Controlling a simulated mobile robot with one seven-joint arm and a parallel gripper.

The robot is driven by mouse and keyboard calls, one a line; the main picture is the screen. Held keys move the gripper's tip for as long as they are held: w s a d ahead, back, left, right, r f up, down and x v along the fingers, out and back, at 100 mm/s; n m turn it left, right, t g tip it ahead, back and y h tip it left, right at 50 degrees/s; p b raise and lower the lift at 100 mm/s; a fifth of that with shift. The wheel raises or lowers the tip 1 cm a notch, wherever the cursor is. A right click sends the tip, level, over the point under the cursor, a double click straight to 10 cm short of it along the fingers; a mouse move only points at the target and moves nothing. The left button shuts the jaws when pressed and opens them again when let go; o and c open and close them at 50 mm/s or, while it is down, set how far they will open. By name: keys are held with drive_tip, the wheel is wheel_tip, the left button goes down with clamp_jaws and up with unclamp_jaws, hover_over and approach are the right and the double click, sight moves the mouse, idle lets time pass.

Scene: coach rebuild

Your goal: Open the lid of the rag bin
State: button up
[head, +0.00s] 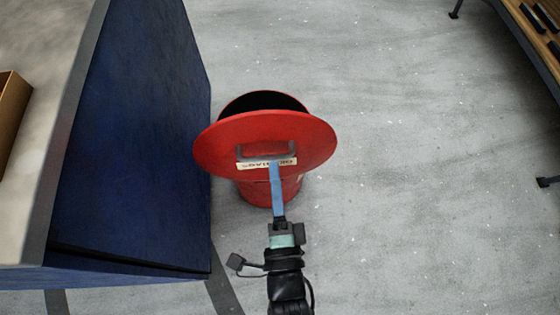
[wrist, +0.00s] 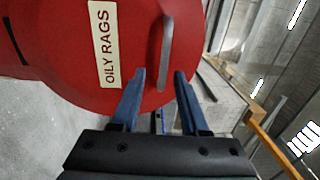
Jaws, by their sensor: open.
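The red rag bin (head: 258,193) stands on the floor. Its round red lid (head: 215,145) is tilted up, facing me, and the dark mouth of the bin (head: 263,100) shows behind the lid's top edge. The lid carries a grey bar handle (head: 268,147) and a pale label (head: 252,165). In the wrist view the label reads "OILY RAGS" (wrist: 104,45). My gripper (head: 275,165) reaches the lid from the front. In the wrist view its blue fingers (wrist: 160,73) are open, with the handle (wrist: 166,50) lying between them. I cannot tell whether either finger touches the handle.
A dark blue cabinet (head: 145,130) with a grey top stands close on the bin's left. A wooden bench (head: 535,40) with dark metal legs is at the far right. The grey floor (head: 410,180) to the right of the bin is clear.

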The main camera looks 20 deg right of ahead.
drive_tip(key=p+v, duration=0.1)
drive_tip(key=v, duration=1)
drive_tip(key=shift+s, duration=0.1)
